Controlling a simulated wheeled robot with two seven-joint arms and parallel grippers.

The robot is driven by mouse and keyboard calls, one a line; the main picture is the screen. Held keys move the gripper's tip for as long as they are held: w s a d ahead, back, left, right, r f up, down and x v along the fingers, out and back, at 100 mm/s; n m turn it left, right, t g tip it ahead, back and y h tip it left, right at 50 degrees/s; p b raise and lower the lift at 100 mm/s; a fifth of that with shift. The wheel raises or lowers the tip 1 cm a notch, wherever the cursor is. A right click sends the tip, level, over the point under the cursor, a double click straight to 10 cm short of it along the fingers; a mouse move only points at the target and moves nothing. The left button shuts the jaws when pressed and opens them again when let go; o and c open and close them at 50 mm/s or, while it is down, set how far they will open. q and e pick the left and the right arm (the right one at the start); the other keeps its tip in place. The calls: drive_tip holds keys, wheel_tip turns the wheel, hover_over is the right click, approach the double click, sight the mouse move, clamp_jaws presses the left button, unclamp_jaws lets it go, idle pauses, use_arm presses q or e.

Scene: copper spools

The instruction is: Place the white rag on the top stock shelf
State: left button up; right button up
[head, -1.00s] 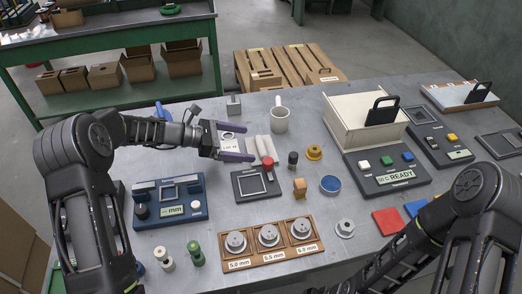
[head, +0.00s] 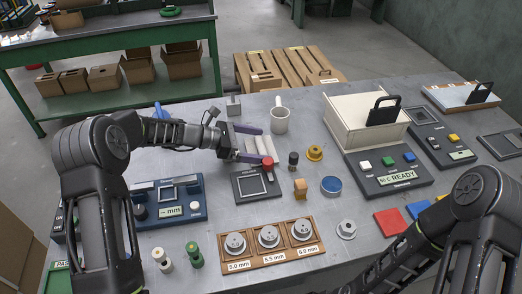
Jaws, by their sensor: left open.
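The white rag (head: 264,147) lies folded on the grey workbench, behind the small dark square-topped device and in front of the white mug. My left gripper (head: 254,143) is open, with its purple fingers on the far and near sides of the rag. The rag shows between and beyond the fingers; whether they touch it I cannot tell. My right arm (head: 425,235) comes in from the lower right, and its gripper is out of view. No shelf can be identified for certain as the top stock shelf; a green bench (head: 130,98) with a lower shelf stands at the back left.
A red-knobbed piece (head: 268,164) is near the near finger. Cardboard boxes sit on the green bench's lower shelf.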

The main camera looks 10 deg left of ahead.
sight(258, 145)
use_arm(q)
drive_tip(key=shift+c, duration=0.6)
drive_tip(key=c, duration=1.2)
wheel_tip(258, 145, up, 9)
drive_tip(key=p, duration=0.6)
drive_tip(key=shift+r+p, duration=0.2)
drive_tip(key=shift+p, duration=0.15)
drive_tip(key=shift+r, duration=0.35)
